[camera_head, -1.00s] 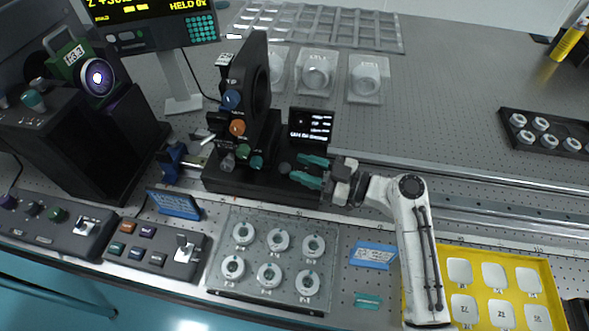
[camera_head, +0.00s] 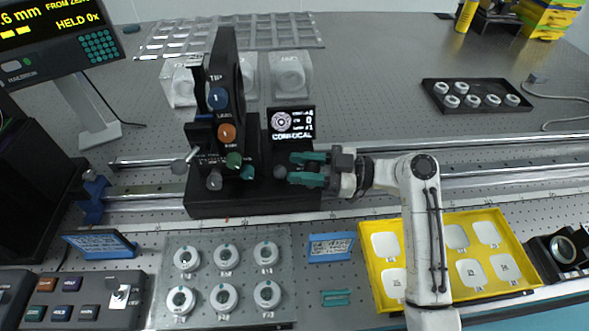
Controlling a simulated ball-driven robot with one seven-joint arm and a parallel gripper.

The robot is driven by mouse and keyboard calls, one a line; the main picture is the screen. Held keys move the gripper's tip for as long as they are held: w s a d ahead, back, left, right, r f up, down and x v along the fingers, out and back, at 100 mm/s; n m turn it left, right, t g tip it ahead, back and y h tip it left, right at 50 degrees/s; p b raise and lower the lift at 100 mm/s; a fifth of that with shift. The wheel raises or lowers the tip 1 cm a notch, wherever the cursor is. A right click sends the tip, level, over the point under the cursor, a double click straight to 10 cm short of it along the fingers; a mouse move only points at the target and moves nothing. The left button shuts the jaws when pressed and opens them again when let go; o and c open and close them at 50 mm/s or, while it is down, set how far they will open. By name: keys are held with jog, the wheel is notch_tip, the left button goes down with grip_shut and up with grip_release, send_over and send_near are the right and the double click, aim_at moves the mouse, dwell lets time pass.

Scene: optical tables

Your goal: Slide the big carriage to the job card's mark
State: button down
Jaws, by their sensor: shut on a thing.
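The big carriage (camera_head: 252,197) is a black block on the twin rails, with a tall black plate and several coloured knobs on it. A small screen reading CONFOCAL stands behind its right end. My gripper (camera_head: 290,170) has teal fingers and reaches in from the right, shut on the dark round knob (camera_head: 280,171) on top of the carriage's right part. One blue-framed card (camera_head: 331,247) lies in front of the rail, and another (camera_head: 100,245) stands at the left. Their writing is too small to read. A scale strip (camera_head: 370,215) runs along the rail's front.
A blue clamp (camera_head: 92,198) sits on the rail to the left, apart from the carriage. The rail (camera_head: 490,175) right of my gripper looks clear. A lens plate (camera_head: 225,275), yellow tray (camera_head: 512,250) and control box (camera_head: 85,300) stand in front. A readout (camera_head: 55,35) shows mm from zero.

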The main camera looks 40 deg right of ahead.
dwell(0.3)
jog(key=c, duration=0.8)
grip_release()
jog(key=shift+o, duration=0.2)
jog(key=shift+d, duration=0.1)
jog(key=b+v, duration=0.1)
jog(key=v, duration=0.9)
jog(key=shift+s+d+b, duration=0.2)
jog(key=shift+s+b, duration=0.15)
